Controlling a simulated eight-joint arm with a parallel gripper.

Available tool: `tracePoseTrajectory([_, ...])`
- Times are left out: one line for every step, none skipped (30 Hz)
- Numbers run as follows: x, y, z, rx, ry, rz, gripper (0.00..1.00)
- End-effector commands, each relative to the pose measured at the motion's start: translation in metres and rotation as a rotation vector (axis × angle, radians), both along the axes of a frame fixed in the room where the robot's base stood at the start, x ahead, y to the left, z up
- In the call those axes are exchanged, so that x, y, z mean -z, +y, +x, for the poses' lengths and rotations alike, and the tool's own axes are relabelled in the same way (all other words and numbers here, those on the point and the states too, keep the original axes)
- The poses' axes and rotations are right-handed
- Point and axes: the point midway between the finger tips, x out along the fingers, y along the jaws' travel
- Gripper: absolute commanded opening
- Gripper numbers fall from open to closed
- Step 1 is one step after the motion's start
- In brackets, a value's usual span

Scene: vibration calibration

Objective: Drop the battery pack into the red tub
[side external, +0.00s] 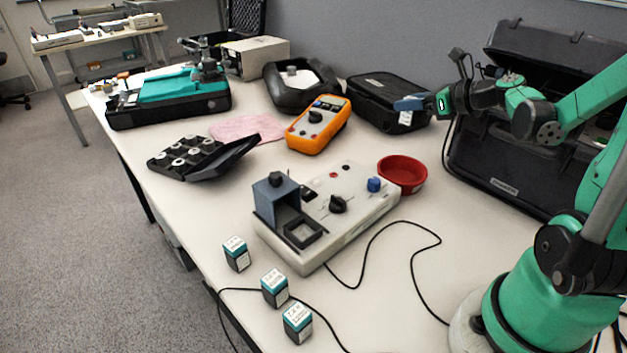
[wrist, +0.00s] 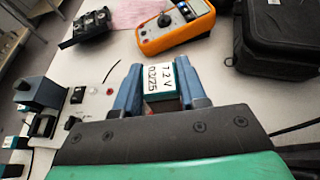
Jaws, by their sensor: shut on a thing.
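My gripper (side external: 408,104) is raised above the back right of the table in the side view. It is shut on a battery pack (wrist: 161,84), a small block with a white label reading 7.2 V and teal at its edge. The pack sits between the two blue fingers in the wrist view and also shows below the fingers in the side view (side external: 405,118). The red tub (side external: 402,187) is a shallow round bowl on the table, nearer the side camera and lower than my gripper.
A grey calibration unit (side external: 355,217) stands left of the tub, its cable running across the table. Three similar teal-topped blocks (side external: 274,287) stand near the front edge. An orange meter (side external: 318,124), black case (side external: 385,100) and large open case (side external: 500,165) stand around the tub.

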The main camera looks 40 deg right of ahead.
Motion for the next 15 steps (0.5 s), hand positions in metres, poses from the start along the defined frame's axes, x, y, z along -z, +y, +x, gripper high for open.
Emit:
tracePoseTrajectory([0.002, -0.007, -0.005, 0.039, -0.003, 0.0, 0.0])
tracePoseTrajectory([0.003, -0.01, -0.007, 0.056, -0.005, 0.0, 0.0])
tracePoseTrajectory([0.004, -0.013, -0.009, 0.073, -0.006, 0.001, 0.0])
tracePoseTrajectory([0.005, -0.015, -0.01, 0.082, -0.007, 0.001, 0.0])
tracePoseTrajectory([0.006, -0.016, -0.01, 0.087, -0.008, 0.001, 0.0])
tracePoseTrajectory([0.008, -0.017, -0.011, 0.092, -0.008, 0.001, 0.0])
tracePoseTrajectory([0.01, -0.017, -0.011, 0.093, -0.008, 0.0, 0.0])
tracePoseTrajectory([0.013, -0.017, -0.011, 0.093, -0.008, 0.0, 0.0])
tracePoseTrajectory([0.017, -0.017, -0.01, 0.092, -0.008, 0.001, 0.0])
tracePoseTrajectory([0.02, -0.017, -0.01, 0.092, -0.008, 0.001, 0.0])
tracePoseTrajectory([0.024, -0.017, -0.01, 0.091, -0.008, 0.001, 0.0])
tracePoseTrajectory([0.029, -0.017, -0.01, 0.091, -0.008, 0.001, 0.0])
tracePoseTrajectory([0.032, -0.017, -0.01, 0.091, -0.008, 0.0, 0.0])
tracePoseTrajectory([0.036, -0.016, -0.011, 0.09, -0.008, 0.001, 0.0])
tracePoseTrajectory([0.04, -0.017, -0.01, 0.09, -0.008, 0.001, 0.0])
